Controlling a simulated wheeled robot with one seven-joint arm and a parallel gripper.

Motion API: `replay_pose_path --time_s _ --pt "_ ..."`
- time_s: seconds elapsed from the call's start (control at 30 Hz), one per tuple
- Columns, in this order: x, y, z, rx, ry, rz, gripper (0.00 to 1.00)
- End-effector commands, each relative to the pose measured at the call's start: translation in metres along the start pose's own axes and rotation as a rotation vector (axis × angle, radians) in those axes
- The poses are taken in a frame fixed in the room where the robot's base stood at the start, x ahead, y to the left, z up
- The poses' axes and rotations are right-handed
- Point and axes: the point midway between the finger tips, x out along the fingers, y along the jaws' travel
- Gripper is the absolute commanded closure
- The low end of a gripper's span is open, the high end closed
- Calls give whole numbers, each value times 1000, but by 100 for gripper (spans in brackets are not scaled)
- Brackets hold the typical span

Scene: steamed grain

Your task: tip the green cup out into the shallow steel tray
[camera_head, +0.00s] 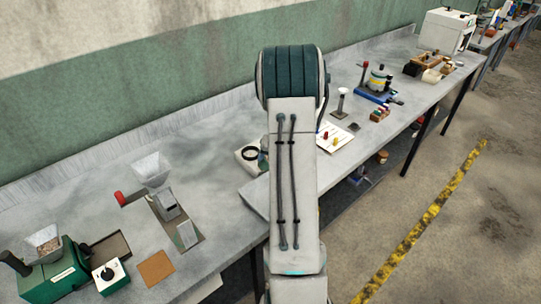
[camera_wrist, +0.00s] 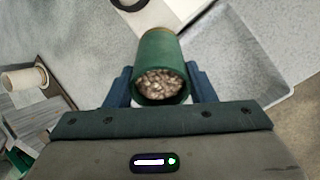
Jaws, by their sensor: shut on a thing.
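In the wrist view the green cup (camera_wrist: 160,50) sits between the two blue fingers of my gripper (camera_wrist: 159,78), which is shut on it. The cup's mouth faces the camera and shows pale brown grain inside. Its exact tilt is hard to tell. The shallow steel tray (camera_wrist: 278,92) lies beyond and to the right of the cup, its near part hidden behind my gripper; no grain shows on its visible floor.
A white board with a black ring (camera_head: 249,153) lies left of my arm. A steel hopper (camera_head: 152,170) and a green machine (camera_head: 53,272) stand on the bench at left. A blue-based device (camera_head: 377,85) and several small items stand farther right. The bench's front edge runs past my arm.

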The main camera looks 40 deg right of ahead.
Motion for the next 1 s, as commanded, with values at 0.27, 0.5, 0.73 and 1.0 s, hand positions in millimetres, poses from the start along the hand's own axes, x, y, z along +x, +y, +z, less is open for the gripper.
replay_pose_path --time_s 0.27,0.5,0.73,1.0 --pt "2 -4 -4 0 -84 55 76" --pt "4 -6 -9 -6 -141 91 76" --pt "6 -8 -12 -10 -195 125 76" --pt "8 -12 -18 -17 -281 178 76"
